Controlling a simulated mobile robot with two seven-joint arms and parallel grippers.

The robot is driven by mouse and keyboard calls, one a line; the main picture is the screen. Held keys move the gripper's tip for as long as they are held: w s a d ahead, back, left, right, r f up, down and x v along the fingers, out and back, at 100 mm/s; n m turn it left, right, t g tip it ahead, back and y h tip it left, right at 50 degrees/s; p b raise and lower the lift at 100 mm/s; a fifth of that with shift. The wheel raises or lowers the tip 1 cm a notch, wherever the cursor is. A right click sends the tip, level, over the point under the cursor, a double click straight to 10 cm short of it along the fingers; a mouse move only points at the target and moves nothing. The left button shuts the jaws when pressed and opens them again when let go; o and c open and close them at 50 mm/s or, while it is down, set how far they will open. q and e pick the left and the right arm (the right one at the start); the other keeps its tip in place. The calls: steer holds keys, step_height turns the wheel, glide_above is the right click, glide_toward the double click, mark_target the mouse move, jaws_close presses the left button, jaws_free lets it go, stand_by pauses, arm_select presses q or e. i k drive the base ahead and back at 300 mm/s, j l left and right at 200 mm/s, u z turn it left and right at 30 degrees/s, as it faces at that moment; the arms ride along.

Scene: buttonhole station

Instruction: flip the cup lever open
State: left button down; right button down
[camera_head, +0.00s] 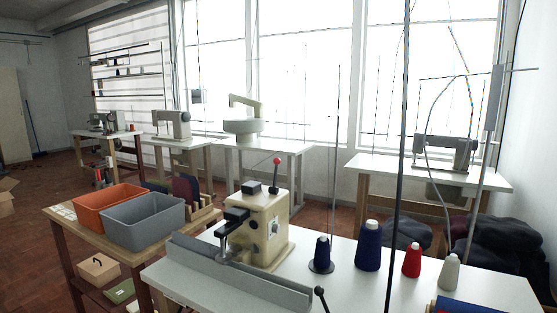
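A cream buttonhole machine (262,225) stands on the white table. A lever with a red ball knob (277,160) rises upright from its top. A black arm (232,217) sticks out from its left side above a small metal part. A short lever with a black knob (320,292) stands at the table's front, by the right end of a long grey bar (240,272). I cannot tell which of these is the cup lever, or whether it is open. Neither of my grippers is in view.
Thread cones in dark blue (321,254), blue (368,246), red (411,260) and white (450,271) stand on the white table (345,280). Thin upright poles rise near them. Orange (108,208) and grey (143,222) bins sit on a wooden side table at left.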

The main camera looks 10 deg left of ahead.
mark_target(273, 190)
steer(key=i+j+z, duration=0.2)
steer(key=j, duration=0.35)
steer(key=i+j+z, duration=0.2)
steer(key=j, duration=0.4)
steer(key=i+j+z, duration=0.2)
steer(key=j, duration=0.35)
steer(key=j+z, duration=0.2)
steer(key=j, duration=0.45)
steer(key=j+z, duration=0.15)
steer(key=j, duration=0.45)
steer(key=i, duration=0.05)
